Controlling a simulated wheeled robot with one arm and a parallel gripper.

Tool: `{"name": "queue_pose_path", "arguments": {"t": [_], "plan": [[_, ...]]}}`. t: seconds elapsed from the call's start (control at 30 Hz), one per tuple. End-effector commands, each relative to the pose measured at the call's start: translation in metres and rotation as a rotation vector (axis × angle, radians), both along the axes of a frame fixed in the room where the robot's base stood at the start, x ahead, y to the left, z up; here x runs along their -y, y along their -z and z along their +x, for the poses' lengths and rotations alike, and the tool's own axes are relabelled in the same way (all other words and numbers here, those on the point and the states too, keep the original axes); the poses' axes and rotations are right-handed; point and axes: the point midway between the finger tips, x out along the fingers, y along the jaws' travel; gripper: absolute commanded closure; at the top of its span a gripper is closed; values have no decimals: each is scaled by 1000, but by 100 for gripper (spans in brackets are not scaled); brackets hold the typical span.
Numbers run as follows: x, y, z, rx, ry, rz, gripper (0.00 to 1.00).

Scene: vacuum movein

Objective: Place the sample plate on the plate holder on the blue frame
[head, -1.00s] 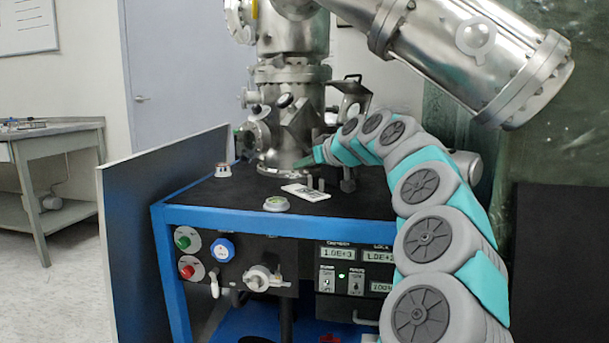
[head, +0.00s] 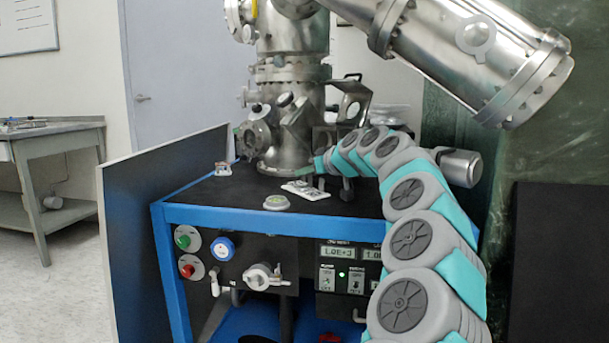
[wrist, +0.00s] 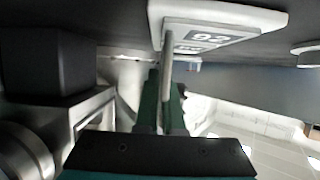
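A white plate with black printed marks (head: 306,190) lies flat on the dark top of the blue frame (head: 290,217). It also shows in the wrist view (wrist: 250,16), seen at a steep angle with printed characters. Two short grey posts (head: 321,183) stand beside it; I cannot make out a separate holder. My gripper (head: 320,164) is low above the frame top, just behind the posts. In the wrist view my green fingers (wrist: 162,98) are close together, and a thin grey rod (wrist: 167,75) runs along them to the plate. Whether they grip it is unclear.
The steel vacuum column (head: 290,110) stands close behind and left of the gripper. A round white-green puck (head: 276,202) and a small item (head: 223,169) sit on the frame top. A steel cylinder hangs overhead right (head: 480,55). A panel (head: 165,195) stands at left.

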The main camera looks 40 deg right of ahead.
Motion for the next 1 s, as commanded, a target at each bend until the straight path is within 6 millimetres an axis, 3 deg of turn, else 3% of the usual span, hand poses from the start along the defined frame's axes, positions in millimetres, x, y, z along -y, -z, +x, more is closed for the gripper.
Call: {"name": "queue_pose_path", "arguments": {"t": [0.33,0.4,0.6,1.0], "plan": [[-1,12,1,-13,-5,3,100],[-1,11,1,-13,-5,3,86],[-1,9,1,-10,-4,3,65],[-1,1,-6,-6,-3,3,65]]}}
